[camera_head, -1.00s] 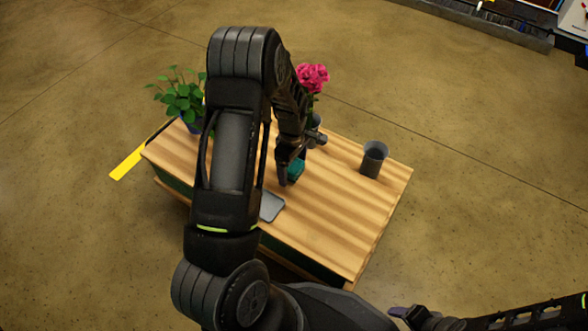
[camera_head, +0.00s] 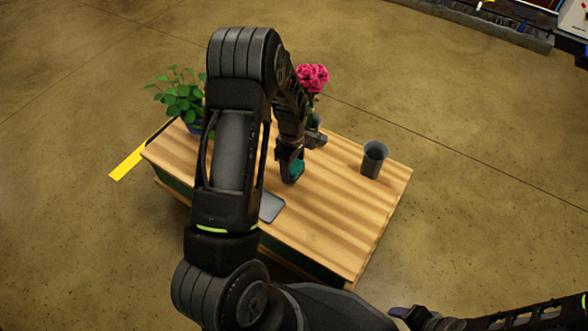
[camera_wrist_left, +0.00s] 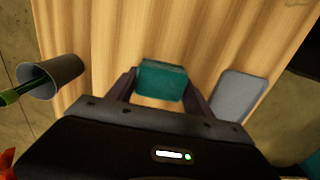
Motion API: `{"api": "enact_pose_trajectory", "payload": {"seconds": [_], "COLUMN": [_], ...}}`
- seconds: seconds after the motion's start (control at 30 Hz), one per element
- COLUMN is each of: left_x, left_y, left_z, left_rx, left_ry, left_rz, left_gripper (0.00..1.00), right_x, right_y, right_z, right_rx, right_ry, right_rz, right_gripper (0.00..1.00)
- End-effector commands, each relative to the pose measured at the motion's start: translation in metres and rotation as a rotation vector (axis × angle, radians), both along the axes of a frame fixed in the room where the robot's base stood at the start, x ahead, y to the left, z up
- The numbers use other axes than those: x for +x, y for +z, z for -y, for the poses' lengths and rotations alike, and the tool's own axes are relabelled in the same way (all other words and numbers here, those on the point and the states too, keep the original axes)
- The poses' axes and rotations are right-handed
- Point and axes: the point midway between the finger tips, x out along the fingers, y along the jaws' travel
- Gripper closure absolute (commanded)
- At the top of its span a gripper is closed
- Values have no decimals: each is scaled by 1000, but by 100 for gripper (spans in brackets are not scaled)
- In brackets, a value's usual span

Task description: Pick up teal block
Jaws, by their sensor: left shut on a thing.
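The teal block (camera_head: 297,169) is on the wooden table, mostly covered by my left gripper (camera_head: 291,174) in the head view. In the left wrist view the teal block (camera_wrist_left: 162,81) sits between the two fingers of my left gripper (camera_wrist_left: 160,88), which is shut on it. I cannot tell whether the block is clear of the tabletop. Part of my right arm, with a purplish tip (camera_head: 398,312), shows at the bottom right of the head view; its jaws are not clear.
A grey cup (camera_head: 374,160) stands at the table's right. A pink flower (camera_head: 312,77) in a grey vase and a leafy potted plant (camera_head: 181,98) stand at the back. A flat grey plate (camera_head: 271,207) lies near the block. The table's front right (camera_head: 335,225) is clear.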

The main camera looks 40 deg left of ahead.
Motion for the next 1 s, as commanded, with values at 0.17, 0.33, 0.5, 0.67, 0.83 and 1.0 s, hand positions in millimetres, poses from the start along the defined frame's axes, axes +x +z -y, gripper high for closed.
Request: {"api": "enact_pose_trajectory", "payload": {"seconds": [0.17,0.33,0.5,0.67,0.83,1.0], "left_x": [0,1,1,1,0,0], "left_y": [1,13,43,75,96,101], "left_z": [0,0,0,0,0,0], "left_rx": [0,1,1,0,0,0], "left_ry": [0,0,-1,-1,-1,0], "left_rz": [0,2,3,2,1,0], "left_gripper": [80,80,80,80,80,80], "right_x": [0,-1,-2,-5,-7,-8], "right_y": [0,7,22,36,45,46], "right_z": [0,0,0,1,1,1], "right_rx": [0,0,1,3,4,4], "right_ry": [0,1,3,7,9,11], "right_rz": [0,-2,-6,-14,-20,-21], "right_gripper": [39,39,39,39,39,39]}}
